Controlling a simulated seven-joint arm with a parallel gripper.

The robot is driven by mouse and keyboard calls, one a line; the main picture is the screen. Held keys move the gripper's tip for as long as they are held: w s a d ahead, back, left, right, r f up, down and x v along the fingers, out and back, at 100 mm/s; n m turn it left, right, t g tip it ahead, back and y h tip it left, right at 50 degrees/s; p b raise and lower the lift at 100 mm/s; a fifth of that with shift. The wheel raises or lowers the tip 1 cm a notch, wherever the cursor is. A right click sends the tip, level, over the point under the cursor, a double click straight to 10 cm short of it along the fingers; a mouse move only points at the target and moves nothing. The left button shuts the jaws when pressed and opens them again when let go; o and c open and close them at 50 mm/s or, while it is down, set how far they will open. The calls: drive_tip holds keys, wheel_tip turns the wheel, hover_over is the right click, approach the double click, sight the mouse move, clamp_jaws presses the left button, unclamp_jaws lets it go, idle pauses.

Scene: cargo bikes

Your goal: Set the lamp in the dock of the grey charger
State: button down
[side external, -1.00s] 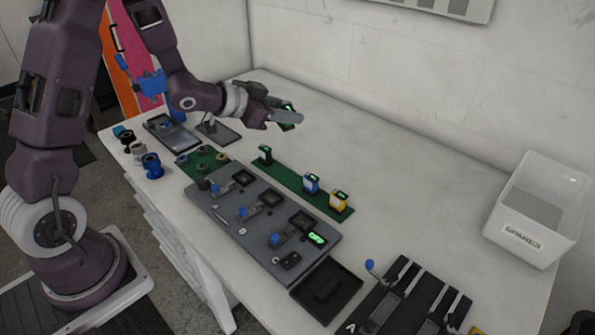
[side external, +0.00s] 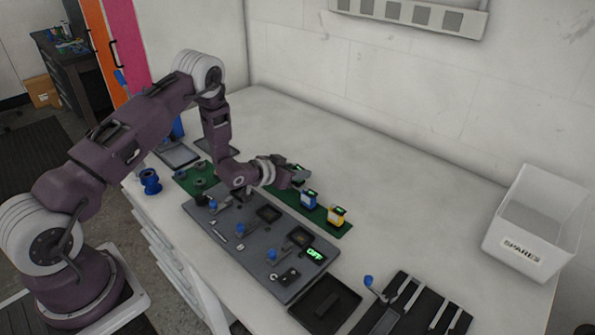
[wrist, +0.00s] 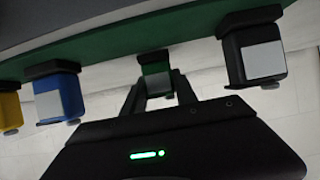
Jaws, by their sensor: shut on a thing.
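My gripper (side external: 301,179) is low over the green strip (side external: 332,228), shut on a small green lamp (wrist: 155,83). In the wrist view the lamp sits between my fingers, in line with a black lamp (wrist: 254,53), a blue one (wrist: 58,97) and a yellow one (wrist: 9,111). Whether it touches the strip is unclear. The blue lamp (side external: 309,200) and yellow lamp (side external: 336,216) also show in the side view. A grey panel (side external: 246,257), seemingly the charger, lies in front with square docks, blue-knobbed levers and a green "OFF" display (side external: 315,254).
A black tray (side external: 327,304) and a slotted black rack (side external: 412,312) lie at the front right. A white "SPARES" bin (side external: 535,225) stands far right. Blue spools (side external: 150,181) are at the left edge. The table behind the strip is clear.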

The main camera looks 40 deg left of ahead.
drive_tip(key=c, duration=1)
unclamp_jaws()
drive_tip(key=shift+f, duration=0.1)
drive_tip(key=shift+o, duration=0.2)
drive_tip(key=v, duration=1.2)
drive_tip(key=s+d+r+g+y, duration=0.1)
drive_tip(key=s+d+r, duration=0.1)
drive_tip(key=r, duration=0.6)
drive_tip(key=s+d+r+g+y, duration=0.1)
drive_tip(key=s+r+g, duration=0.1)
drive_tip(key=r, duration=0.7)
drive_tip(key=s+d+r, duration=0.2)
drive_tip(key=s+r, duration=0.1)
drive_tip(key=s, duration=0.3)
drive_tip(key=s+d+r+g, duration=0.1)
drive_tip(key=s+d+r, duration=0.1)
drive_tip(key=s, duration=0.4)
drive_tip(key=shift+d+r+g+h, duration=0.3)
drive_tip(key=shift+r+h, duration=0.1)
drive_tip(key=shift+r, duration=0.2)
drive_tip(key=shift+o, duration=0.5)
drive_tip(key=s+d+g, duration=0.1)
drive_tip(key=s+d, duration=0.1)
drive_tip(key=s, duration=0.5)
drive_tip(key=s+d+g+h, duration=0.1)
drive_tip(key=s+d, duration=0.1)
drive_tip(key=s, duration=0.6)
drive_tip(key=shift+d+r, duration=0.3)
drive_tip(key=shift+r, duration=0.15)
